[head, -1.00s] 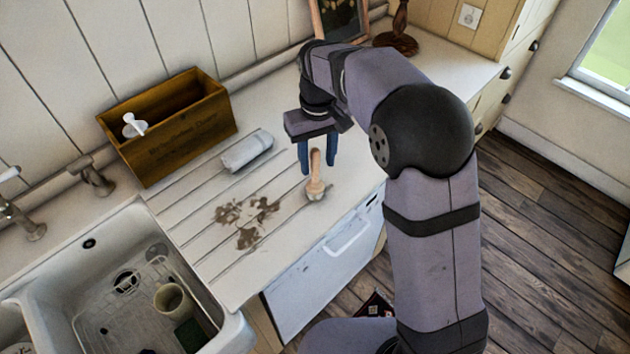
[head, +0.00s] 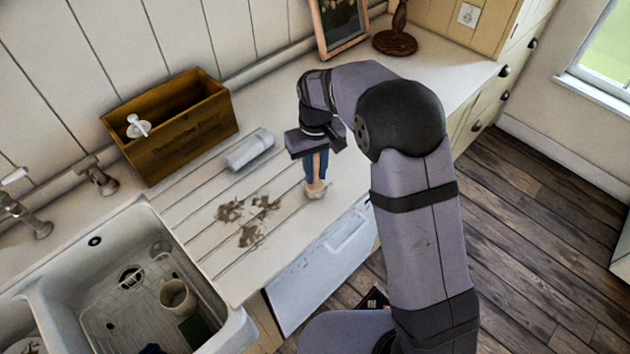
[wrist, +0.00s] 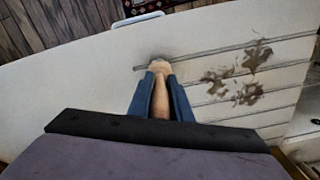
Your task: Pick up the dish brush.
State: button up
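The dish brush (head: 316,188) has a light wooden handle and a pale round head. It stands roughly upright, head down, near the front edge of the drainboard counter. My gripper (head: 316,172) points down over it, with its blue fingers on both sides of the handle. In the wrist view my gripper (wrist: 161,85) is shut on the handle of the brush (wrist: 160,67), whose head shows beyond the fingertips. The head appears to be at the counter surface; I cannot tell whether it touches.
Brown stains (head: 245,218) and a pale cylindrical item (head: 249,150) lie left of the brush. A wooden box (head: 185,135) stands behind. The sink (head: 150,290) holding a mug (head: 178,297) is at lower left. A picture frame (head: 341,50) stands at the back.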

grip_shut()
jog(key=shift+r+b, duration=0.3)
jog(key=shift+r, duration=0.3)
notch_tip(320, 180, up, 9)
jog(key=shift+f+b, duration=0.1)
jog(key=shift+b, duration=1)
